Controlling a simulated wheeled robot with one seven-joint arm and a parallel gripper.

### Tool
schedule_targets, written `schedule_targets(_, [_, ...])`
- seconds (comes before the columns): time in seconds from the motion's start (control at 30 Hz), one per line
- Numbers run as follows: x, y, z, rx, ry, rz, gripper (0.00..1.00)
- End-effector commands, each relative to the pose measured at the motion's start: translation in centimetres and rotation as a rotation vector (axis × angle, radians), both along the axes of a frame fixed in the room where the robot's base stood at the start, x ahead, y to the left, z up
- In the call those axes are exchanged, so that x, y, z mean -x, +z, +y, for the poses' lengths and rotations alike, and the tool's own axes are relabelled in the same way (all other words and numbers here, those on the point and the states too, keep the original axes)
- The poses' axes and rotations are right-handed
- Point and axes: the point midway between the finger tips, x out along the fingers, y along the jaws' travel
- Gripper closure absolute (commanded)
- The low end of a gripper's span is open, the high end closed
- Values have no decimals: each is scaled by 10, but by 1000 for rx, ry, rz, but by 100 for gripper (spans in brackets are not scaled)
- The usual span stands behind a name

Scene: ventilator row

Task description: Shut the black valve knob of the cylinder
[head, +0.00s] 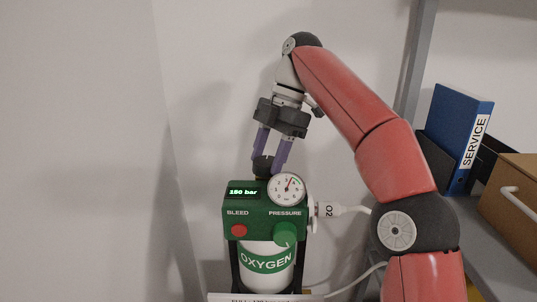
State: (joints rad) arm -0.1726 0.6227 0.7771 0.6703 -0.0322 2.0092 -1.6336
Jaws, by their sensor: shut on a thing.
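The black valve knob (263,164) sits on top of the green regulator block (250,212) of the white oxygen cylinder (266,277). My gripper (268,163) comes down from above, with its purple fingers on either side of the knob, shut on it. The block carries a lit display (243,192) reading 150 bar, a round pressure gauge (287,188), a red bleed button (239,230) and a green pressure knob (285,235). The fingers partly hide the knob, so its turn position cannot be told.
An O2 connector (328,210) with a white hose leaves the block's right side. A blue SERVICE binder (456,135) and a brown drawer box (511,207) stand on a shelf at right. The cylinder stands in a dark frame. Bare wall lies to the left.

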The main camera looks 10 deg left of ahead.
Motion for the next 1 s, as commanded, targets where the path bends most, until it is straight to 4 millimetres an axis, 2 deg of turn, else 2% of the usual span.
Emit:
schedule_targets(0.2, [0, -2, 0, 6, 1, 5, 73])
schedule_targets(0.23, [0, -2, 0, 6, 1, 5, 49])
schedule_targets(0.4, [0, -2, 0, 5, 0, 4, 29])
schedule_targets(1.0, [1, 0, -1, 3, -30, 2, 29])
